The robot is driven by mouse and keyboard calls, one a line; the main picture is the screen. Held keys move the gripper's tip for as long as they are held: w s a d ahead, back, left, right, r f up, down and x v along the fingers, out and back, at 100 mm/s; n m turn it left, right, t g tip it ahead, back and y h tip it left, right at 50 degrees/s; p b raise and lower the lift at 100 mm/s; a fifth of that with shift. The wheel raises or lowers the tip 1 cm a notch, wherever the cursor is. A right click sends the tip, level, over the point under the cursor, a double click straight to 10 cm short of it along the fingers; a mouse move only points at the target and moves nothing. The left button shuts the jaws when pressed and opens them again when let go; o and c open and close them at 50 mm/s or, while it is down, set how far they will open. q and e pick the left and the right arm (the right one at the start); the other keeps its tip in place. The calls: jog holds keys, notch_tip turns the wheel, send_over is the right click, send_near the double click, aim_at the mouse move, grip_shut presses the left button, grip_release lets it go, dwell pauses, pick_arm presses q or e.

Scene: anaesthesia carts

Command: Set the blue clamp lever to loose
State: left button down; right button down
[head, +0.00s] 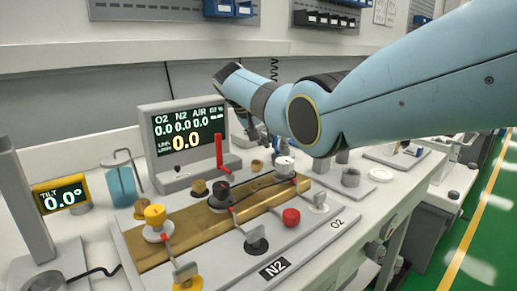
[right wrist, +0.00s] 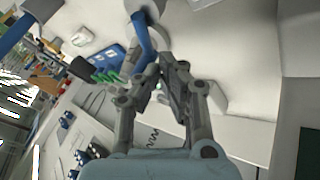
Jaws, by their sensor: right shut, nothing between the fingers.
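The blue clamp lever (right wrist: 145,38) shows in the right wrist view as a blue bar below a pale round part, close to the fingertips of my right gripper (right wrist: 162,68). The gripper is shut with nothing held. I cannot tell whether its fingers touch the lever. In the head view my right gripper (head: 257,134) is small and dark, partly hidden by my arm, near the display. My left gripper is in neither view.
A brass manifold (head: 205,222) with yellow, black, white and red knobs stands on the bench. A grey display (head: 187,135) and a red upright lever (head: 219,152) are behind it. A tilt readout (head: 62,194) stands left. Green floor lies right.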

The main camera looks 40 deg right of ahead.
jog(key=shift+d+m, duration=0.15)
jog(key=shift+m, duration=0.25)
jog(key=shift+d, duration=0.15)
jog(key=shift+s+a+r+p, duration=0.15)
jog(key=shift+s+a+p, duration=0.1)
jog(key=shift+p, duration=0.45)
jog(key=shift+s+a+p, duration=0.3)
jog(key=shift+p, duration=0.35)
